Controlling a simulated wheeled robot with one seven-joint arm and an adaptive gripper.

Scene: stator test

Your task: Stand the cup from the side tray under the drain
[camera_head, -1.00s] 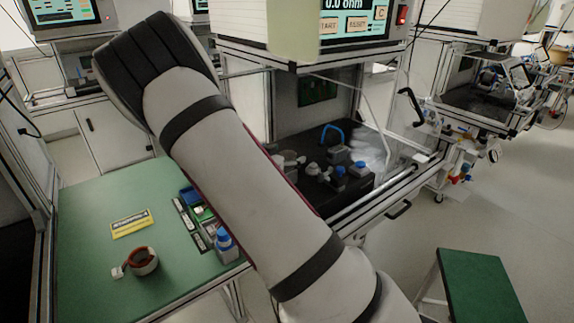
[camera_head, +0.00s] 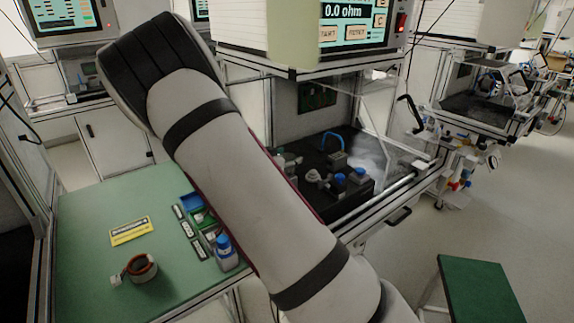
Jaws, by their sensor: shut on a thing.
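My arm crosses the middle of the head view, and my gripper is not visible, hidden behind the arm or out of frame. I cannot pick out the cup or the drain. A tray with coloured compartments (camera_head: 207,222) lies on the green side table, partly covered by my arm. I cannot tell whether it is the side tray. A blue-capped bottle (camera_head: 224,249) stands at its near end. Inside the test station (camera_head: 340,190), a dark bed carries small grey and blue fittings (camera_head: 338,182) and a blue handle-like loop (camera_head: 332,138).
The green table (camera_head: 85,270) holds a brown ring-shaped coil (camera_head: 141,269) and a yellow label card (camera_head: 130,230); its left part is clear. A clear guard and metal frame edge the station's right side. A green-topped stool (camera_head: 476,290) stands on the floor at lower right.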

